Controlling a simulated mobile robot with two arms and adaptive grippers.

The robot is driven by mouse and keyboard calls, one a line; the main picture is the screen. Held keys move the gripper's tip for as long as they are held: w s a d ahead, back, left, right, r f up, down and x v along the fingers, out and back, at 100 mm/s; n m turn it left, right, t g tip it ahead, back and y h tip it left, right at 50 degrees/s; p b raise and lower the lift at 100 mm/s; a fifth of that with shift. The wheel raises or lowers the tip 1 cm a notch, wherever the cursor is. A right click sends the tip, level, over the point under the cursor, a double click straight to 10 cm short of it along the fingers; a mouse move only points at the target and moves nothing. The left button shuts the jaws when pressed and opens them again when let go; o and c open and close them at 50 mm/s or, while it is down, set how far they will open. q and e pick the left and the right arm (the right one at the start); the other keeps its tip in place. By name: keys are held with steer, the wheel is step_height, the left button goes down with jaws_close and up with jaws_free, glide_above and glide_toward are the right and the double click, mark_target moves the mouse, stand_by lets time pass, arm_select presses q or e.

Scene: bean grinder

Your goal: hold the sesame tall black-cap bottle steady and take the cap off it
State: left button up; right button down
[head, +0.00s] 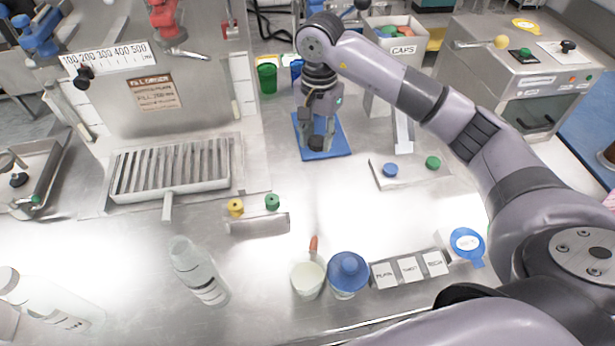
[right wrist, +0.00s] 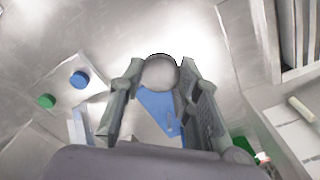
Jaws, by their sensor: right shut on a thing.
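My right gripper (head: 318,138) points down over the blue mat (head: 338,150) at the back middle. It is shut on a small dark round piece, the black cap (head: 317,144), held at or just above the mat; I cannot tell if it touches. In the right wrist view the cap's round grey-looking face (right wrist: 160,73) sits between the fingertips. A tall translucent bottle (head: 197,272) with a small label stands at the front left with no black cap visible on its neck. Its label is too small to read. My left gripper is not in view.
A white cup (head: 307,280) and a blue-lidded jar (head: 348,277) stand at the front middle, near a row of labelled tiles (head: 409,268). Yellow (head: 235,207) and green (head: 272,202) caps lie near a slatted tray (head: 172,168). Another white bottle (head: 45,307) is at the front left.

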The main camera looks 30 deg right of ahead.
mark_target(315, 185)
step_height(315, 185, down, 14)
steer(key=shift+s+r+p, duration=0.1)
steer(key=shift+r+p, duration=0.05)
steer(key=shift+p, duration=1.1)
steer(key=shift+f, duration=0.25)
steer(key=shift+f+b, duration=0.2)
steer(key=shift+b, duration=0.15)
steer(key=c, duration=1.2)
jaws_free()
steer(key=shift+r, duration=0.1)
